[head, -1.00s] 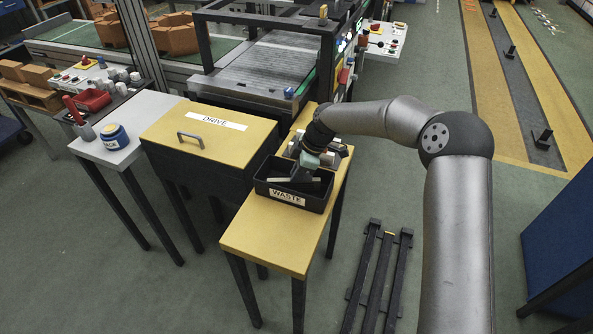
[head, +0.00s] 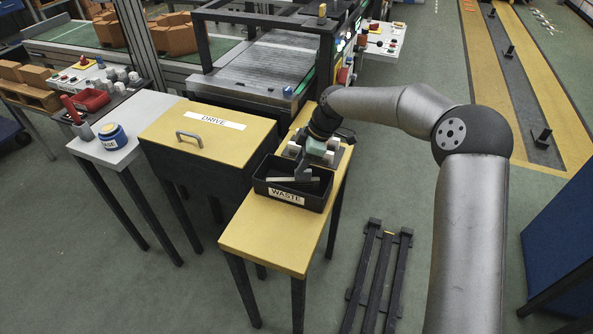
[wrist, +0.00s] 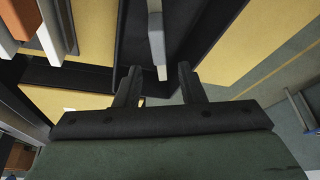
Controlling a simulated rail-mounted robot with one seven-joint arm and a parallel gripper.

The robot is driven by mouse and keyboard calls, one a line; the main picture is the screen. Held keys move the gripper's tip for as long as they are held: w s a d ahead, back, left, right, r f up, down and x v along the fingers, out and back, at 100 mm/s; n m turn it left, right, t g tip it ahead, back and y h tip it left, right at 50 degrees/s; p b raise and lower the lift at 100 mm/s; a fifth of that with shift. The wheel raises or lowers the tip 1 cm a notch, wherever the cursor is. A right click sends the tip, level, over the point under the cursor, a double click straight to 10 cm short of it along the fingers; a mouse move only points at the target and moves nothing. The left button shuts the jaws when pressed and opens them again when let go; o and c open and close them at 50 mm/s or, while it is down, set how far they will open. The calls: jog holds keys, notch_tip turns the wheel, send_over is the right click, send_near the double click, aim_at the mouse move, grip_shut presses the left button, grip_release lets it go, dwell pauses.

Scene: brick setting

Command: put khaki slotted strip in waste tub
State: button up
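The black waste tub (head: 318,203), labelled WASTE, stands on the yellow table. A pale khaki strip (head: 284,181) lies across inside it, partly hidden by my gripper; its slots are too small to make out. My gripper (head: 303,178) points down into the tub, over the strip. In the wrist view my gripper's two fingers (wrist: 158,76) are apart, with clear gaps between them and a narrow greyish strip (wrist: 156,35) that appears beyond and between them, over the dark tub floor. No contact with the strip shows.
Grey metal parts (head: 335,153) stand right behind the tub, partly hidden by my wrist. A yellow-topped box labelled DRIVE (head: 207,137) is close on the left. The yellow tabletop (head: 268,235) in front of the tub is clear.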

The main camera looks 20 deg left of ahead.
jog(key=s+v, duration=0.1)
jog(key=v, duration=0.7)
jog(key=s+d+r+m+t+h, duration=0.1)
jog(key=s+d+r+m+h, duration=0.25)
jog(key=s+d+m, duration=0.95)
jog(key=s+d+f+m, duration=0.2)
jog(key=s+d+m, duration=0.6)
jog(key=s+d, duration=0.8)
jog(key=s+h, duration=0.1)
jog(key=s, duration=0.2)
jog(key=shift+f+t+b, duration=0.35)
jog(key=shift+f+t, duration=0.05)
